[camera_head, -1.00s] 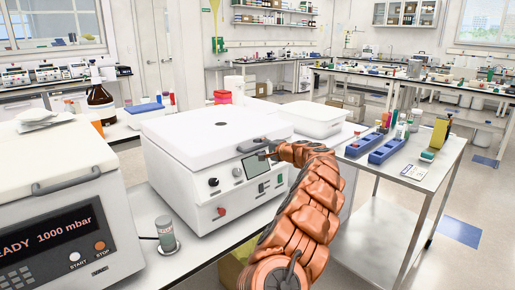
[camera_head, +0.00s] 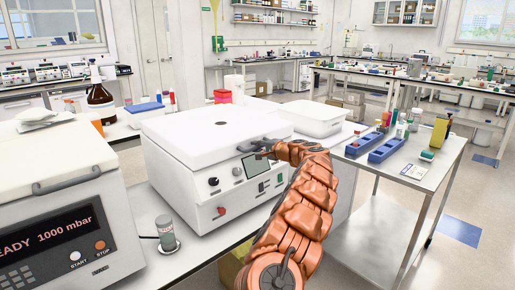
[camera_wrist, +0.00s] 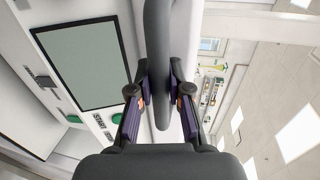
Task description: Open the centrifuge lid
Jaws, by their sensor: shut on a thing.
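The centrifuge is a white box (camera_head: 195,197) with a screen, knobs and a red switch on its front, in the middle of the head view. Its white lid (camera_head: 205,138) lies down over the body; I cannot tell whether there is a slight gap. A dark grey handle (camera_head: 250,146) is at the lid's front edge. My gripper (camera_head: 268,151) is at this handle. In the wrist view my gripper (camera_wrist: 160,92) has its fingers on both sides of the handle bar (camera_wrist: 159,45), shut on it. The centrifuge screen (camera_wrist: 80,65) shows beside it.
A white device with a 1000 mbar display (camera_head: 55,240) stands at the left. A small grey-capped container (camera_head: 166,232) stands between the machines. A cart (camera_head: 440,165) with blue racks stands at the right.

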